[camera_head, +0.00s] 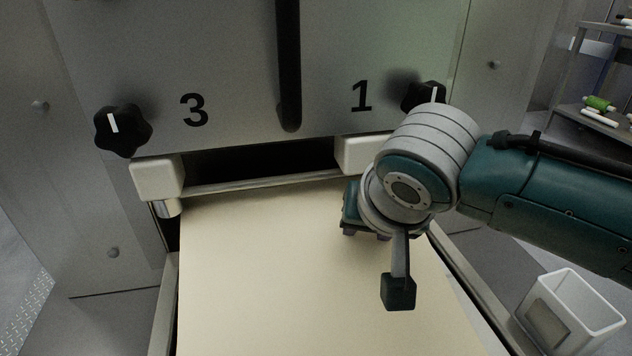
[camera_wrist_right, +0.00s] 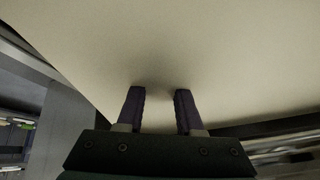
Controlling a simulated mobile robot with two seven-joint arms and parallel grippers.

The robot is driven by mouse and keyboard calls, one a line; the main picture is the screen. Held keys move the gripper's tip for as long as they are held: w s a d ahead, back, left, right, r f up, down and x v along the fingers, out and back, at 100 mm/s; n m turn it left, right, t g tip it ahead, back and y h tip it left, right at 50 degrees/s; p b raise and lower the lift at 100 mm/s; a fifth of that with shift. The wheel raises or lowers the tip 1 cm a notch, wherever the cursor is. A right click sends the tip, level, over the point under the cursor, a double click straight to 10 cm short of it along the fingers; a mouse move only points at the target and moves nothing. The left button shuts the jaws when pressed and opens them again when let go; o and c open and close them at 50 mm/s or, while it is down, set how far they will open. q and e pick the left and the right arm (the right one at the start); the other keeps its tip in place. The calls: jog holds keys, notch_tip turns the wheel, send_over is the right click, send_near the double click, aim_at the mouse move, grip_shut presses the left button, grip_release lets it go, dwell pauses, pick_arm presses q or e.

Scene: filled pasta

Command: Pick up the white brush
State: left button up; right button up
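I cannot make out a white brush for certain in either view. A small white elongated object (camera_head: 598,118) lies on a shelf at the far right of the head view, too small to identify. My right gripper is open and empty in the right wrist view (camera_wrist_right: 159,105), its two dark fingers apart, facing the pale dough sheet. In the head view my right arm reaches in from the right over the sheet, and its wrist mostly hides the fingers. My left gripper is not in view.
The pale sheet (camera_head: 260,270) runs out below the machine's slot. The machine front (camera_head: 230,60) has black knobs (camera_head: 122,130) marked 3 and 1. A white open container (camera_head: 570,312) stands at lower right. A green item (camera_head: 599,103) lies on the right shelf.

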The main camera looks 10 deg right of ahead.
grip_shut()
jog(key=shift+r, duration=0.1)
